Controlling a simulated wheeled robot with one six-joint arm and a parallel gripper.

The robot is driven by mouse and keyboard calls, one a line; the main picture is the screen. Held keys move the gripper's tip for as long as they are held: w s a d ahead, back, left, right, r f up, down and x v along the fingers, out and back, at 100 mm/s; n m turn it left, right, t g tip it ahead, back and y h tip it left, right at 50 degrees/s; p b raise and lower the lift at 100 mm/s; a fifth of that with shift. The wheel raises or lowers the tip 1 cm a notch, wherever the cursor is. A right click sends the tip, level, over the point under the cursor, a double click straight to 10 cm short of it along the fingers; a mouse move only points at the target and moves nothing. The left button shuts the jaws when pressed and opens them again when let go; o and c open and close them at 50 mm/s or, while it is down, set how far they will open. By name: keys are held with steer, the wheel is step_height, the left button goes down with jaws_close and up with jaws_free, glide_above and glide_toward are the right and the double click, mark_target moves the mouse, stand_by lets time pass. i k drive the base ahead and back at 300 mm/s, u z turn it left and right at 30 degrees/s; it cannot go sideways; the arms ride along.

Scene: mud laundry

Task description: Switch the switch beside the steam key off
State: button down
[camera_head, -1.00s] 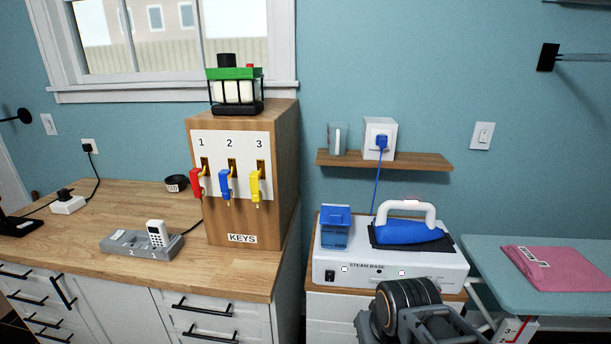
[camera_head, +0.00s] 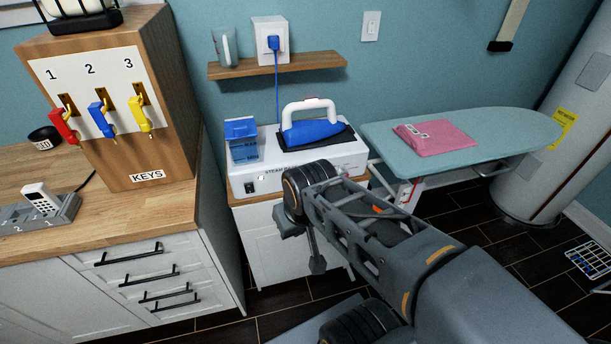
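A white steam base (camera_head: 347,160) labelled STEAM stands on a small cabinet in the middle. A small black rocker switch (camera_head: 249,187) is at the left of its front face; its position is too small to tell. Three keys hang in the wooden KEYS box at left: red (camera_head: 63,126), blue (camera_head: 101,119) and yellow (camera_head: 140,117). No label marks one as a steam key. My arm crosses the base's front right. My gripper (camera_head: 316,262) seems to point down before the cabinet, mostly hidden by my arm, apart from the switch.
A blue iron (camera_head: 314,132) and blue tank (camera_head: 242,141) sit on the steam base. A blue plug (camera_head: 273,43) is in the socket above the shelf (camera_head: 225,69). An ironing board (camera_head: 500,128) with a folded pink cloth (camera_head: 435,136) is at right. Dark floor (camera_head: 275,293) is open below.

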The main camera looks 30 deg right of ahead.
mark_target(249, 188)
steer(key=k, duration=0.5)
steer(key=u, duration=1.95)
steer(key=i, duration=1.3)
steer(key=z, duration=2.05)
